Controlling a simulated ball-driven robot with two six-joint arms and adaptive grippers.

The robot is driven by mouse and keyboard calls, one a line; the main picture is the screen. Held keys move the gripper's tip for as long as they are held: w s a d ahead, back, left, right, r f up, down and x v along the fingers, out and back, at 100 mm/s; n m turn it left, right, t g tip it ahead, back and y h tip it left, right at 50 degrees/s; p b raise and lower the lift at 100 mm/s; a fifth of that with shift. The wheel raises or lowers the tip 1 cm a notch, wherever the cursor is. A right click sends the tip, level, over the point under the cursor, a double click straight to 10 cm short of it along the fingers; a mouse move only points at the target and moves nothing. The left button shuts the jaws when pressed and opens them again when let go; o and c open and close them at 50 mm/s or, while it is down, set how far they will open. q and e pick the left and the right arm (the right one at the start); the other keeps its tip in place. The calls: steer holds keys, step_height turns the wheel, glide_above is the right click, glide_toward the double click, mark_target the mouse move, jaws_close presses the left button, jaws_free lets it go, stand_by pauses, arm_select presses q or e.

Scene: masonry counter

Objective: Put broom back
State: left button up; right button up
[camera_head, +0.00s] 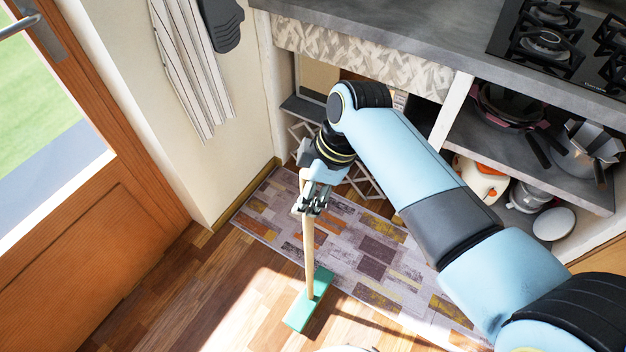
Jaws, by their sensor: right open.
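The broom has a pale wooden handle (308,245) and a green head (309,301). Its head is at the floor by the edge of the patterned mat, and its handle stands nearly upright. My right gripper (312,207) is open at the upper part of the handle. The handle passes at its fingers; I cannot tell whether they touch it. Part of the handle's upper end is hidden by the gripper. My left gripper is not in view.
A patchwork mat (272,208) lies along the masonry counter (400,38). Shelves under it hold pots (505,103) and other kitchenware. A gas stove (545,42) is at top right. A wooden door (95,235) is at left, and a striped towel (190,60) hangs on the wall. Wooden floor (200,290) is clear at lower left.

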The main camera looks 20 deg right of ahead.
steer(key=p+v, duration=0.1)
steer(key=v, duration=1.1)
steer(key=s+d+f+m+h, duration=0.15)
steer(key=s+f, duration=0.25)
steer(key=f, duration=0.4)
steer(key=s+d+f+m, duration=0.3)
steer(key=f, duration=0.5)
steer(key=s+d+f+m+h, duration=0.1)
steer(key=s+d+f+m, duration=0.2)
steer(key=f, duration=0.5)
steer(key=s+d+f+m, duration=0.2)
steer(key=s+f, duration=0.2)
steer(key=s, duration=0.5)
steer(key=s+d+f+m+h, duration=0.1)
steer(key=s+d+f, duration=0.2)
steer(key=s, duration=0.5)
steer(key=s+d+f+m, duration=0.2)
steer(key=s+f, duration=0.4)
steer(key=s, duration=0.3)
steer(key=shift+s+d+m, duration=0.35)
steer(key=shift+h, duration=0.25)
